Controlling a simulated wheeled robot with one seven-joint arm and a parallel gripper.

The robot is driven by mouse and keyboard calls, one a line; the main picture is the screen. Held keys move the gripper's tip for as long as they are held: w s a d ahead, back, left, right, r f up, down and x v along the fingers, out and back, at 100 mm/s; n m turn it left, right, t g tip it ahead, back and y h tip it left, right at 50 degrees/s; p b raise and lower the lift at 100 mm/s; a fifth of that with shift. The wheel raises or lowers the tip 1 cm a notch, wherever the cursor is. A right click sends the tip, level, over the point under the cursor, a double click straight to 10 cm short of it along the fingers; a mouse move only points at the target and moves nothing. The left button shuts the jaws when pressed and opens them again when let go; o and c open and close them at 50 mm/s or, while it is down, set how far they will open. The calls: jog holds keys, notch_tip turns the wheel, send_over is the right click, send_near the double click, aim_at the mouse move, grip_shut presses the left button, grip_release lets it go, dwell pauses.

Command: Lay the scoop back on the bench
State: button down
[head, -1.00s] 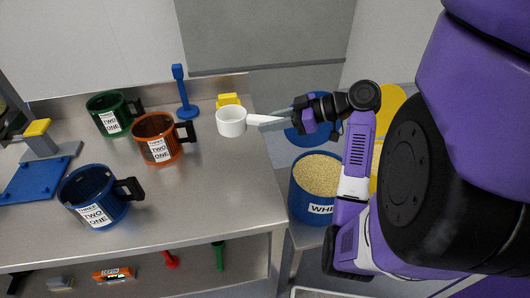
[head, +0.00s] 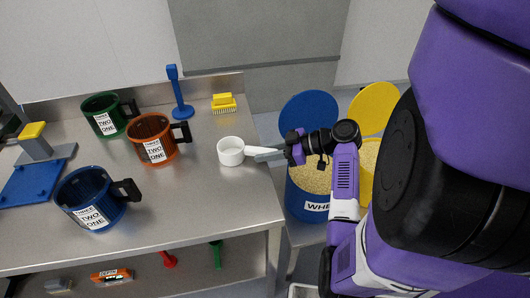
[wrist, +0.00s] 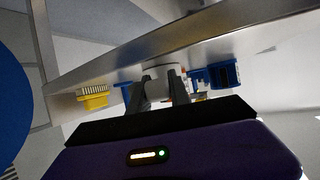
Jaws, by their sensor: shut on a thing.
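The white scoop (head: 231,151) has a round cup and a handle pointing right. Its cup is over the right part of the steel bench (head: 190,205); I cannot tell whether it touches the top. My gripper (head: 268,153) is shut on the scoop's handle at the bench's right edge. In the wrist view, the fingers of my gripper (wrist: 160,92) reach towards the scoop (wrist: 163,71), and the bench (wrist: 200,42) shows as a slanted grey surface.
Green (head: 104,117), orange (head: 152,140) and blue (head: 90,200) mugs stand to the left on the bench. A yellow brush (head: 223,103) and a blue stand (head: 181,108) are behind the scoop. A blue grain bin (head: 304,200) is right of the bench. Bare bench lies front of the scoop.

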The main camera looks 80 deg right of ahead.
jog(key=c, duration=1.2)
grip_release()
jog(key=v, duration=1.2)
